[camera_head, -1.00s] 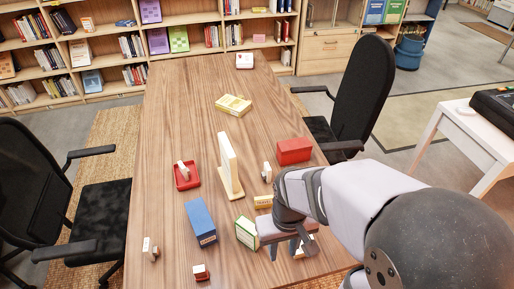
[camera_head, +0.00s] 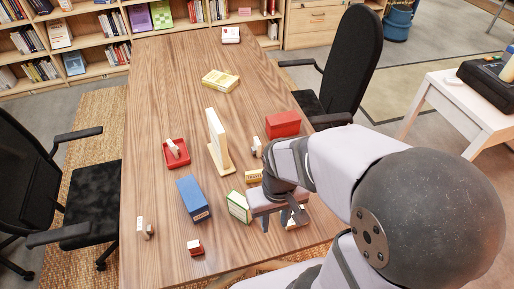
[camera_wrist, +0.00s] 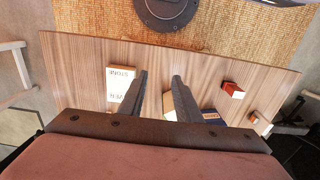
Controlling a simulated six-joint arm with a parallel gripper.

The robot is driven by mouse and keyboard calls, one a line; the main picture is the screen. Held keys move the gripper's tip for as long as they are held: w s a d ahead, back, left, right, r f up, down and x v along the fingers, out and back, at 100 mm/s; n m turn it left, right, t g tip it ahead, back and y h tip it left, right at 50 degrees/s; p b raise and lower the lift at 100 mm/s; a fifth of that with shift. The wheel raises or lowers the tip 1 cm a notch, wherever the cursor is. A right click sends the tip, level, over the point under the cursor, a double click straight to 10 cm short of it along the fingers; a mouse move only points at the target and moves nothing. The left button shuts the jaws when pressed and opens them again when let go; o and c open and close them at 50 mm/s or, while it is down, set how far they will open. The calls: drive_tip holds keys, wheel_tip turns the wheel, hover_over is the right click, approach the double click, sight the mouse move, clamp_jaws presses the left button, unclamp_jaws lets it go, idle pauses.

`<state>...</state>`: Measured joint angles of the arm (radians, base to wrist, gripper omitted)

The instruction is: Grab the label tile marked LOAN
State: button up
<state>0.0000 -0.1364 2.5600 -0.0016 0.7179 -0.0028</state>
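No lettering LOAN can be read in either view. Small pale upright tiles stand on the table: one at the front left (camera_head: 141,228), one on a red tray (camera_head: 168,162), and one right of the white upright board (camera_head: 256,147). Which is the LOAN tile I cannot tell. My gripper (camera_head: 276,221) is low over the front right of the table, beside a green-and-white box (camera_head: 238,207). In the wrist view its two fingers (camera_wrist: 160,80) are apart with bare table between them. A white lettered block (camera_wrist: 119,88) lies just left of the fingers there.
A blue box (camera_head: 193,199), a small red box (camera_head: 195,247), the upright board (camera_head: 216,135), a larger red box (camera_head: 283,123) and a yellow box (camera_head: 220,80) stand on the table (camera_head: 165,75). Chairs flank it. The table's far half is mostly clear.

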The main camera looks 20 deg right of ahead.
drive_tip(key=shift+o, duration=0.4)
drive_tip(key=t+b, duration=0.6)
drive_tip(key=t, duration=0.6)
approach(259, 145)
drive_tip(key=shift+n, duration=0.3)
drive_tip(key=x, duration=0.4)
drive_tip(key=f+x, duration=0.1)
drive_tip(key=x, duration=0.3)
drive_tip(key=shift+s, duration=0.15)
drive_tip(key=shift+w+d+t+y, duration=0.1)
drive_tip(key=shift+w+t+y, duration=0.3)
drive_tip(key=shift+w+t, duration=0.35)
drive_tip(key=shift+f+p+x, duration=0.15)
drive_tip(key=shift+p+x, duration=0.25)
drive_tip(key=shift+x, duration=1.4)
drive_tip(key=shift+f+p+x, duration=0.2)
drive_tip(key=shift+p+x, duration=0.2)
drive_tip(key=shift+x, duration=1.35)
drive_tip(key=shift+s, duration=0.1)
clamp_jaws()
